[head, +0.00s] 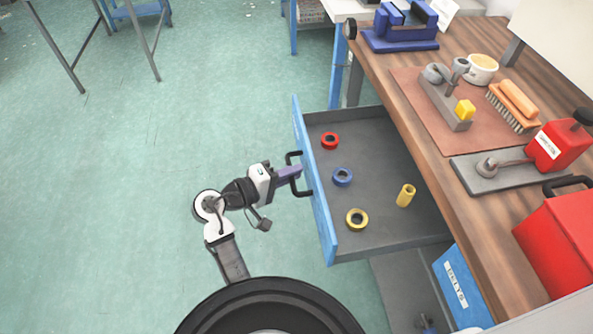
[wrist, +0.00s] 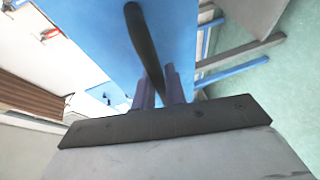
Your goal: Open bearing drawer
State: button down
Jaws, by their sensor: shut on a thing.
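The bearing drawer (head: 372,233) is pulled out from under the workbench in the head view, its grey inside showing. It holds a red ring (head: 330,141), a blue ring (head: 342,177), a yellow ring (head: 357,219) and a yellow cylinder (head: 406,195). On its blue front (head: 325,215) is a black handle (head: 292,157). My gripper (head: 296,171) is shut on this handle. In the wrist view the purple fingers (wrist: 160,88) close around the dark handle bar (wrist: 141,40), in front of the blue panel (wrist: 178,25).
The wooden bench top (head: 450,185) carries a blue vise (head: 400,30), a brush (head: 515,105), a red box (head: 560,240) and other tools. A lower blue drawer front (head: 460,285) is below. Open green floor (head: 150,200) lies left of the drawer.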

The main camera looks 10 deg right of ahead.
jog(key=c, duration=1.5)
grip_release()
jog(key=shift+o, duration=0.2)
jog(key=b+v, duration=0.1)
jog(key=v, duration=1.2)
jog(key=shift+a+b, duration=0.3)
jog(key=shift+a, duration=0.1)
jog(key=shift+s+r, duration=0.1)
jog(key=shift+s, duration=0.05)
